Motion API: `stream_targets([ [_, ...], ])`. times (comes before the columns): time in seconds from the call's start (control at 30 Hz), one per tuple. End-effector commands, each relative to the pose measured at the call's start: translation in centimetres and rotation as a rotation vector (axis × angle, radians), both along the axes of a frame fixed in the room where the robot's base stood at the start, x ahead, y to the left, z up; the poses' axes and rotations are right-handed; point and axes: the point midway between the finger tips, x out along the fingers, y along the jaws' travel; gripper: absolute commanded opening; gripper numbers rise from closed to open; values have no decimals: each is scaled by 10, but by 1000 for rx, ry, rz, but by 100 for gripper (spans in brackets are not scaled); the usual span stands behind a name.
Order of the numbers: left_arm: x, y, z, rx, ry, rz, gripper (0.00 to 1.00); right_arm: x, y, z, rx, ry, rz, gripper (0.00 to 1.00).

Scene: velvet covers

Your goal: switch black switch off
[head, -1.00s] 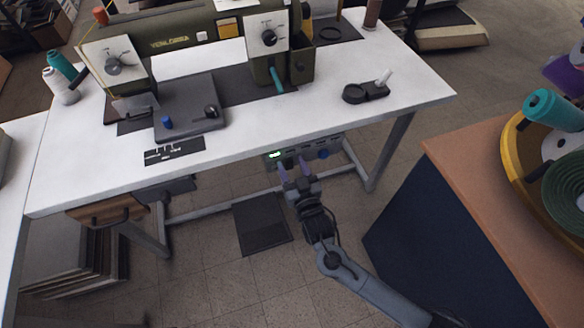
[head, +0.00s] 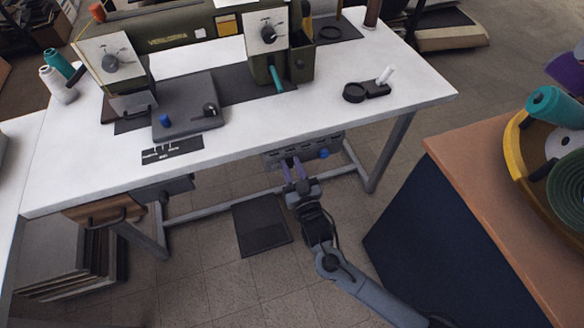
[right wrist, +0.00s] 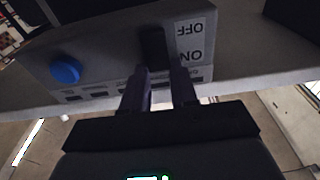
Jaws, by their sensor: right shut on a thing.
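The black switch (right wrist: 154,48) is on the front of a grey control box (head: 312,151) under the sewing table, beside a white label reading OFF and ON. The label appears upside down in the right wrist view. My right gripper (head: 293,167) has its purple fingers up at the box. In the right wrist view, the fingers (right wrist: 160,76) sit either side of the lower part of the switch and are shut on it. The fingers hide the switch in the head view. My left gripper is not in view.
The white tabletop (head: 330,112) overhangs the box. A table leg (head: 391,150) stands to the right, and a dark pedal (head: 261,225) lies on the floor.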

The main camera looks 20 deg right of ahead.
Motion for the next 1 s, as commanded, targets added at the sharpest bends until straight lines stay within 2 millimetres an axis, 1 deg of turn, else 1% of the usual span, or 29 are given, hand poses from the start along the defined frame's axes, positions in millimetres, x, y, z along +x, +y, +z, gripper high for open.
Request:
stream_targets([
  [0.03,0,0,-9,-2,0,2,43,-1,0,-7,1,-30,-1,0],
  [0.13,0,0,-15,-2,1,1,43,-1,0,-7,-2,-81,-1,0],
  [0.5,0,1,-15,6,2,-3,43,-2,0,-4,-4,-107,0,0],
  [0.53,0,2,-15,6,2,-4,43,-2,0,-4,-4,-106,0,32],
  [0.67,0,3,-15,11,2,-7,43,-2,0,-4,-4,-106,0,52],
  [1.0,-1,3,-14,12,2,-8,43,-4,0,-4,-4,-106,0,53],
])
